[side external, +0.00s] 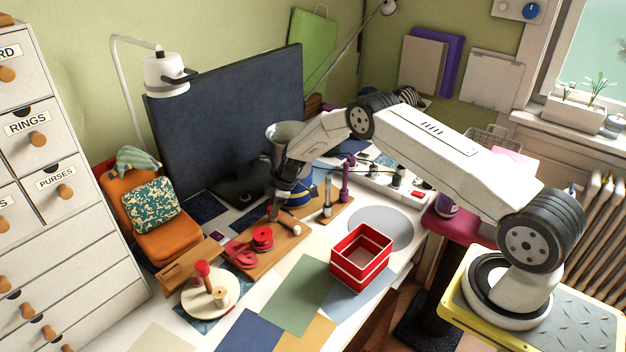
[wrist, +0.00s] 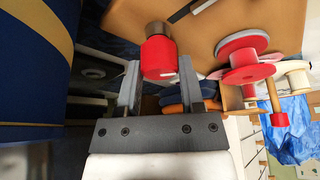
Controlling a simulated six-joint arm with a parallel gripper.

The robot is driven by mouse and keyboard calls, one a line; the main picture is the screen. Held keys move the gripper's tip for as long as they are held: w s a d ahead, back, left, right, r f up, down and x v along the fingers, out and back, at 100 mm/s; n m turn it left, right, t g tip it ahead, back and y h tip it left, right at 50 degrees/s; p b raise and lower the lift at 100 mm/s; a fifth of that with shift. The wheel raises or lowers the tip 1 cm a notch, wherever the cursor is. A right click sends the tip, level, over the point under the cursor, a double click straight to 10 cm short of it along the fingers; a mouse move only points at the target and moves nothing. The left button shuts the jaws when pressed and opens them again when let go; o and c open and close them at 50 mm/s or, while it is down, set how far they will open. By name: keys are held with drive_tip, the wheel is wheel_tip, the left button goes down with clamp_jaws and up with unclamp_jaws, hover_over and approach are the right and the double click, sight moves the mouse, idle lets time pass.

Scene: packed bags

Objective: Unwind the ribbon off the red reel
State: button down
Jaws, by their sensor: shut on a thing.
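The red reel (side external: 262,238) stands on a wooden board (side external: 285,248), with flat red material (side external: 238,254), perhaps ribbon, beside it. In the wrist view the red reel (wrist: 245,66) is right of my gripper, apart from its fingers. My gripper (side external: 274,208) is low over the far end of the board. In the wrist view my gripper (wrist: 161,68) has a small red cylindrical piece (wrist: 159,58) with a dark brown end between its fingers. The side view does not show this grip clearly. Whether ribbon joins this piece to the reel cannot be told.
A round cream stand (side external: 232,292) with a red-topped peg and a spool is at the front left. A red box (side external: 361,258) stands to the right. An orange chair-shaped holder (side external: 165,243) and a dark panel (side external: 235,115) are behind. The green sheet (side external: 302,295) is bare.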

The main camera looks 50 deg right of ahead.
drive_tip(key=shift+s, duration=0.1)
drive_tip(key=shift+c, duration=1.1)
unclamp_jaws()
drive_tip(key=shift+r, duration=0.15)
drive_tip(key=shift+v, duration=0.9)
wheel_tip(320, 180, up, 8)
drive_tip(key=shift+d, duration=0.15)
drive_tip(key=shift+s, duration=0.1)
